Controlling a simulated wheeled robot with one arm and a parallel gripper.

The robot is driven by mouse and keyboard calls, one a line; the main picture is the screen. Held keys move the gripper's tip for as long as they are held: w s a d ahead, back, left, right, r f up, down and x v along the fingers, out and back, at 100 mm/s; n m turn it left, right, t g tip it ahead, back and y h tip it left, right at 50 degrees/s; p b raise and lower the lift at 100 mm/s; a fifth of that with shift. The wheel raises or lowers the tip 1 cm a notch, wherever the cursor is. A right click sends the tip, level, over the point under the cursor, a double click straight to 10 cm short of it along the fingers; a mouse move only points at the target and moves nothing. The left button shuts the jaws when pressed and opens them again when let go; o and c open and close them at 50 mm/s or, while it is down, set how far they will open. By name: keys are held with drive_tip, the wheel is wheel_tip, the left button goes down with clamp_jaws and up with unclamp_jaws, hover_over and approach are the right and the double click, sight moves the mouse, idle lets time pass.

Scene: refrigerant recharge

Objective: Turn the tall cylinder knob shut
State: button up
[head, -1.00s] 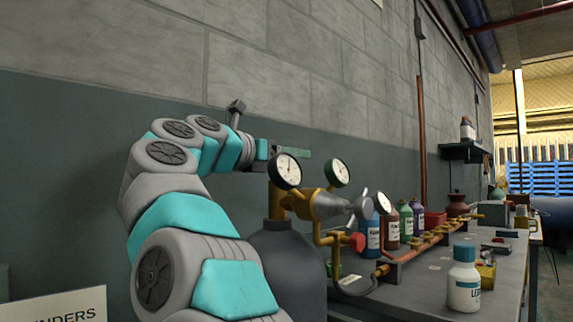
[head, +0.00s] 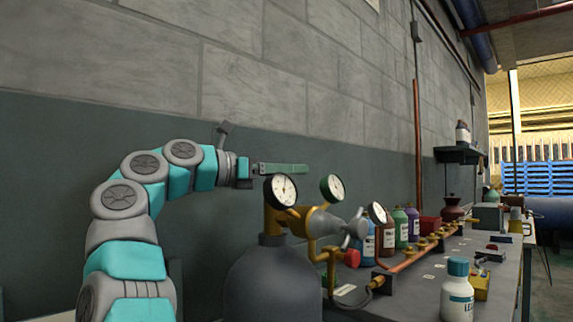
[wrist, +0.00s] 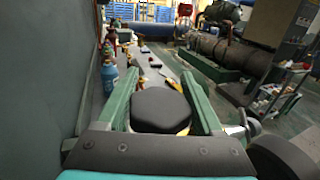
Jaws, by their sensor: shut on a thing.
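The tall grey cylinder (head: 270,285) stands at the lower middle of the head view, with a brass regulator (head: 290,218) at its top. In the wrist view a black, many-sided knob (wrist: 160,108) sits between the two green fingers of my gripper (wrist: 160,76). My gripper is shut on this knob, though contact at the fingers' inner faces is hard to make out. In the head view my gripper (head: 303,169) reaches in from the left, just above the left gauge (head: 281,190). The knob cannot be made out in that view.
A second gauge (head: 332,187), a silver handle (head: 356,229) and a red knob (head: 352,258) crowd the right side. A bench (head: 415,300) holds several bottles and a copper manifold (head: 410,258). The wall (head: 60,140) is close behind my arm.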

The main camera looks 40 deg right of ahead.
drive_tip(key=shift+r+g, duration=0.1)
drive_tip(key=shift+g, duration=0.2)
idle(0.4)
drive_tip(key=o, duration=1.4)
drive_tip(key=shift+p+v, duration=0.55)
drive_tip(key=shift+v, duration=3.35)
